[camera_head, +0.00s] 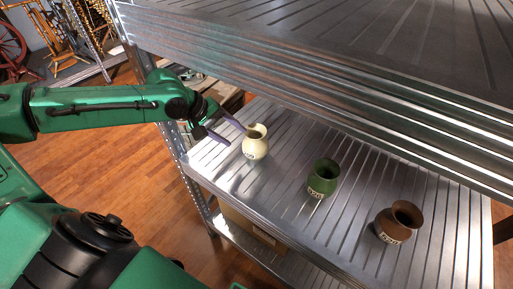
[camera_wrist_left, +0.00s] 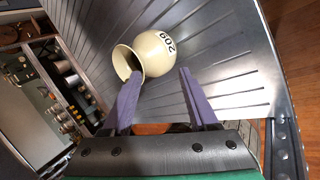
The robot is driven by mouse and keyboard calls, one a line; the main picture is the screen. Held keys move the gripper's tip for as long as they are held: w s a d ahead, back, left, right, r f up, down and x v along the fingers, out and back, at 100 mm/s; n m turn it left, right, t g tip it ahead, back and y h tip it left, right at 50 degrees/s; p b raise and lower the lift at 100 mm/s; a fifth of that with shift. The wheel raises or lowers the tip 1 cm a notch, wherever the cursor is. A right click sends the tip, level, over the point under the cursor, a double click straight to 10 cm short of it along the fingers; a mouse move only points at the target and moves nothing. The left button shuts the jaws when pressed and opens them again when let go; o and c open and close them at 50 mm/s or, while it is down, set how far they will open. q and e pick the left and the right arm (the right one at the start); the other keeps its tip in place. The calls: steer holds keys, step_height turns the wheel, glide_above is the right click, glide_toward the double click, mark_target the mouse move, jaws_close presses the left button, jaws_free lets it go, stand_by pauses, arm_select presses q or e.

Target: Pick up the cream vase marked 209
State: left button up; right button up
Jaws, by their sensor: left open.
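The cream vase (camera_head: 256,146) stands upright near the left end of the metal shelf, with a dark-on-light label on its front. My left gripper (camera_head: 236,134) is open at the vase's left side. In the wrist view its purple fingers (camera_wrist_left: 160,76) point at the vase; the left fingertip overlaps the vase's rim, and the right one is beside the body with a gap. Contact cannot be told. My right gripper is not in view.
A green vase (camera_head: 323,178) and a brown vase (camera_head: 398,222) stand to the right on the same shelf (camera_head: 285,210). An upper shelf (camera_head: 330,75) hangs above. A box (camera_head: 252,228) sits below. A cluttered case (camera_wrist_left: 50,90) lies at left in the wrist view.

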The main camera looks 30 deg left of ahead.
mark_target(248, 139)
arm_select(q)
steer(key=shift+w+d+f+b, duration=0.65)
steer(key=shift+w+f+b, duration=0.15)
steer(key=shift+w+b, duration=0.1)
steer(key=shift+w+d+f+b, duration=0.3)
steer(key=shift+f+b, duration=0.2)
steer(key=shift+b, duration=0.1)
steer(key=shift+w+d, duration=0.15)
steer(key=shift+w, duration=0.05)
steer(key=shift+r, duration=0.1)
jaws_close()
